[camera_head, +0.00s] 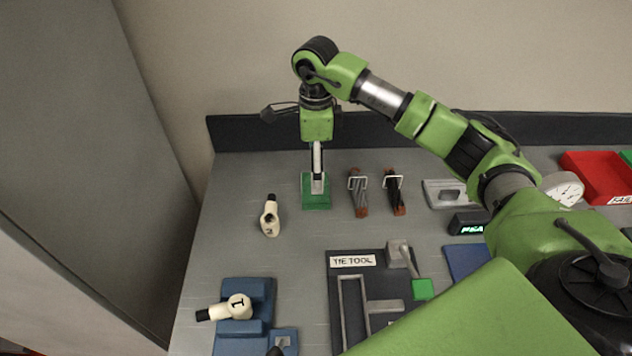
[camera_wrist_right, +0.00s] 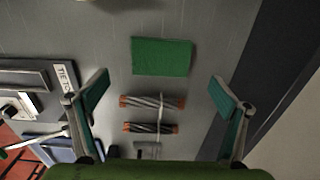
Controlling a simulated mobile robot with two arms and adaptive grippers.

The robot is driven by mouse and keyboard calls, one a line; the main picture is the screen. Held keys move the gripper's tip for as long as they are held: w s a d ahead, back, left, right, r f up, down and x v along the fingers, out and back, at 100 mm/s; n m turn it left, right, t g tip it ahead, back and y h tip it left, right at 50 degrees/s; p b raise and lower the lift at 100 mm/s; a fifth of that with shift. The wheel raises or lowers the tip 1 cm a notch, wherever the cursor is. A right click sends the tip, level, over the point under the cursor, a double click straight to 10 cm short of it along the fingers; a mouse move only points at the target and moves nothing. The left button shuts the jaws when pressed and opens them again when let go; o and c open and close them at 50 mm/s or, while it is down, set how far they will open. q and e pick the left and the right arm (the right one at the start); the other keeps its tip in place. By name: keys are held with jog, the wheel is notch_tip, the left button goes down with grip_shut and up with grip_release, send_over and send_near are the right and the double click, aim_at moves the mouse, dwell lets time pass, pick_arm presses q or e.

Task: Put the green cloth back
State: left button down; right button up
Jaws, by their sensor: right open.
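The green cloth (camera_head: 316,204) lies flat as a small rectangle on the grey bench, at the back left in the head view. In the right wrist view the cloth (camera_wrist_right: 161,56) is whole and uncovered, ahead of the fingers. My right gripper (camera_head: 317,184) points down over the cloth. Its two fingers stand wide apart in the right wrist view (camera_wrist_right: 160,82), with nothing between them. The head view does not show clearly how high the fingertips are above the cloth. My left gripper is not in view.
Two dark bundles with orange ends (camera_head: 358,192) (camera_head: 394,192) lie right of the cloth. A cream tool (camera_head: 270,218) lies left. A blue holder (camera_head: 255,290) with another cream tool and the TIE TOOL board (camera_head: 340,290) are nearer. A red tray (camera_head: 598,172) stands far right.

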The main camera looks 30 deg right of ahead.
notch_tip(320, 180, up, 5)
jog(key=shift+r+b, duration=0.1)
jog(key=shift+b, duration=0.35)
dwell(0.3)
